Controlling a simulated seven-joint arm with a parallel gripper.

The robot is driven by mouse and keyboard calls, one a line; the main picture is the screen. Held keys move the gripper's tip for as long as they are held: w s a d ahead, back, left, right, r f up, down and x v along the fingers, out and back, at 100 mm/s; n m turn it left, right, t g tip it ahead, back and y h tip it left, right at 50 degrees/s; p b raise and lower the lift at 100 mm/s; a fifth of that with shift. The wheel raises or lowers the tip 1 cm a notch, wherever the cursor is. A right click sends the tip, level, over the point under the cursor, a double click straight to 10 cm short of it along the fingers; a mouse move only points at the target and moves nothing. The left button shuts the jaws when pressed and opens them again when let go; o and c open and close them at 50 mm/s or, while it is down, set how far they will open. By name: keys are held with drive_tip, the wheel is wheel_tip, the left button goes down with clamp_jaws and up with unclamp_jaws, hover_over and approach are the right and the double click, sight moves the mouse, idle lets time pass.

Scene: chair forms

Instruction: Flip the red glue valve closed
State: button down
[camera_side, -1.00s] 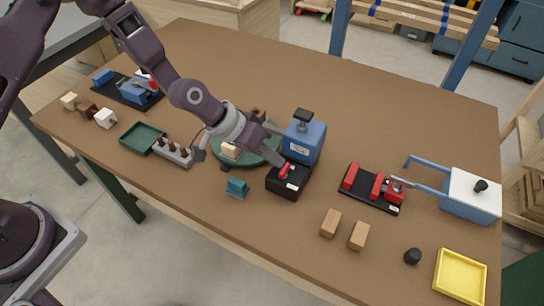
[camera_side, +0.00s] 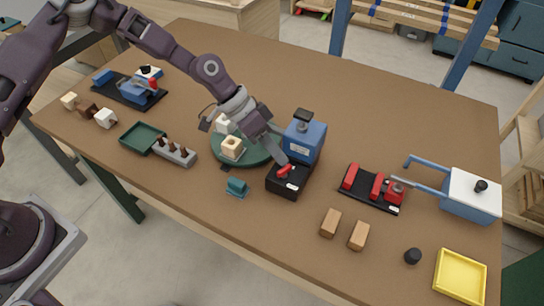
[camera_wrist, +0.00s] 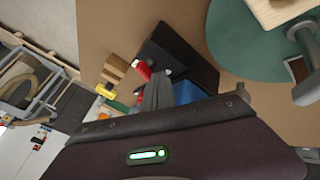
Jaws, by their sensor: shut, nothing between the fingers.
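The red glue valve (camera_side: 284,171) is a small red lever on top of a black box (camera_side: 279,186), in front of the blue glue tank (camera_side: 306,142). In the wrist view the red lever (camera_wrist: 143,70) shows just beside the fingertips, with the black box (camera_wrist: 190,50) beyond it. My gripper (camera_side: 281,158) is shut and empty, pointing down at the lever from behind and left. It also shows in the wrist view (camera_wrist: 156,92). Whether the fingers touch the lever I cannot tell.
A black plate with red clamps (camera_side: 370,190) is to the right. The table between box and clamps is clear.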

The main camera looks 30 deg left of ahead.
drive_tip(key=shift+w+d, duration=0.25)
drive_tip(key=shift+s, duration=0.1)
idle(1.6)
drive_tip(key=shift+s, duration=0.9)
drive_tip(key=w+a, duration=0.2)
drive_tip(key=a, duration=0.1)
drive_tip(key=shift+w+a, duration=0.2)
drive_tip(key=shift+w, duration=0.2)
drive_tip(key=v, duration=1)
drive_tip(key=shift+w, duration=0.15)
drive_tip(key=shift+a, duration=0.15)
